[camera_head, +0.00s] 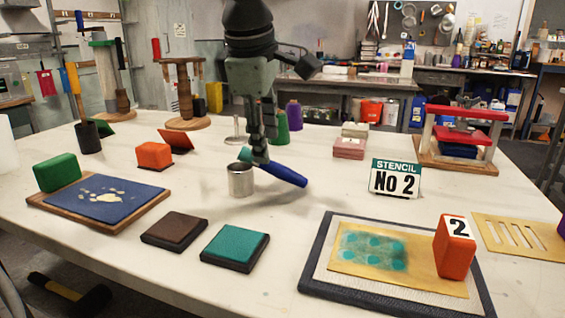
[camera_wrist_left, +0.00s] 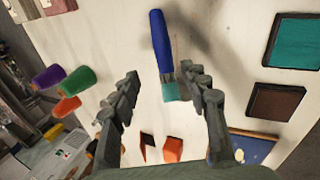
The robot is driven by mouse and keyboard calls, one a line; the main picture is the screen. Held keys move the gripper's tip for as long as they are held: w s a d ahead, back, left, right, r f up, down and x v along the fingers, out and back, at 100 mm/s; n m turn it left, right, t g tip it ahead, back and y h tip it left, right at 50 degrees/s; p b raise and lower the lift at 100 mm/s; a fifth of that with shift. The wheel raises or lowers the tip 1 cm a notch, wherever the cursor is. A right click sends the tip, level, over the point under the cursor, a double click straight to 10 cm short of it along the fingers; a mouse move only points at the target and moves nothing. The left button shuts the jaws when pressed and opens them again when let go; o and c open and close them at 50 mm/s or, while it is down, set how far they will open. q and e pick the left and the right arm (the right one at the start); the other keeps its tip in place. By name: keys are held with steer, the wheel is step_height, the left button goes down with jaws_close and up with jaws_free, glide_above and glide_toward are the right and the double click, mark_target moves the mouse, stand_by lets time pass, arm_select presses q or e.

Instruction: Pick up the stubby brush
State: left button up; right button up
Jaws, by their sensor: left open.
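The stubby brush has a blue handle (camera_head: 284,173) and a pale ferrule with teal bristles. In the head view it slants down to the right, its bristle end just above and behind a metal cup (camera_head: 241,181). I cannot tell whether it touches the cup. My left gripper (camera_head: 262,148) points down at the brush, fingers apart. In the left wrist view the brush (camera_wrist_left: 161,45) runs lengthwise between the two open fingertips (camera_wrist_left: 160,72), its bristle end nearer the palm. The fingers do not close on it. My right gripper is out of view.
A brown pad (camera_head: 174,230) and a teal pad (camera_head: 235,247) lie in front. A blue mat on a board (camera_head: 105,198) is left. A stencil sign (camera_head: 395,179) and a framed stencil print (camera_head: 320,285) are right. Table right of the brush is fairly clear.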

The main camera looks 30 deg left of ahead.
mark_target(269, 166)
arm_select(q)
steer(key=shift+a+f, duration=0.1)
steer(key=shift+f, duration=0.45)
steer(key=x, duration=0.5)
steer(key=shift+s+f+p, duration=0.15)
steer(key=shift+f+p, duration=0.15)
steer(key=shift+f, duration=0.05)
jaws_close()
